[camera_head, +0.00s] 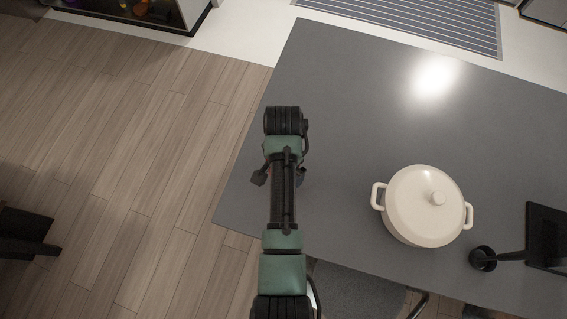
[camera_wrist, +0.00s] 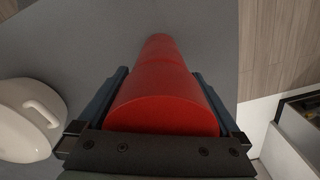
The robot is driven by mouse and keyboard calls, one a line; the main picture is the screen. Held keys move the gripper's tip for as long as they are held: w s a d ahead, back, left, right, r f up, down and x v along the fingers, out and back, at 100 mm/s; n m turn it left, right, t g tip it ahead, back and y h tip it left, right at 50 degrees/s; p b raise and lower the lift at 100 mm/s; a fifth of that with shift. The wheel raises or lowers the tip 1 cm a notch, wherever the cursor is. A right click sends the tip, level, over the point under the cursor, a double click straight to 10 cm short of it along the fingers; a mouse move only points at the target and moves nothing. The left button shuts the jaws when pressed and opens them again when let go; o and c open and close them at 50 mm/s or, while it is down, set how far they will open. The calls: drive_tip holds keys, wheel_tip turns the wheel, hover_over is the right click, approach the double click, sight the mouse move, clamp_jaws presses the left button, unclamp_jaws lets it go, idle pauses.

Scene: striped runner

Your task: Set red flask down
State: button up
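The red flask (camera_wrist: 163,88) fills the middle of the wrist view, its wide round end nearest the camera and its narrower part pointing away. My gripper (camera_wrist: 160,76) has one finger on each side of the flask, and both appear to press against it. Grey tabletop (camera_head: 345,95) lies behind the flask. In the head view my gripper (camera_head: 280,177) is over the table's left edge area, mostly hidden under my arm. The flask is hidden there by the arm. I cannot tell whether its far end touches the table.
A white lidded pot (camera_head: 425,206) stands on the table to the right; it also shows in the wrist view (camera_wrist: 28,118). A black ladle-like utensil (camera_head: 484,258) and a dark tray (camera_head: 546,236) lie further right. The table's back middle is clear. Wooden floor lies left.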

wheel_tip(320, 180, up, 11)
drive_tip(key=shift+f+b, duration=0.1)
drive_tip(key=shift+b, duration=0.3)
drive_tip(key=shift+r+p, duration=0.75)
drive_tip(key=shift+p, duration=0.15)
drive_tip(key=w+r+n+t, duration=0.3)
drive_tip(key=w+r+t, duration=0.85)
drive_tip(key=r, duration=0.65)
drive_tip(key=w+r+n+t, duration=0.1)
drive_tip(key=w+r+t, duration=0.25)
drive_tip(key=r, duration=1.25)
drive_tip(key=s+r+n+t, duration=0.2)
drive_tip(key=s+r+t, duration=0.4)
drive_tip(key=r, duration=0.7)
drive_tip(key=s+r+n+t, duration=0.2)
drive_tip(key=s+r+t, duration=0.4)
drive_tip(key=s+r, duration=0.4)
wheel_tip(320, 180, up, 5)
drive_tip(key=shift+s+f, duration=0.2)
drive_tip(key=shift+s, duration=0.15)
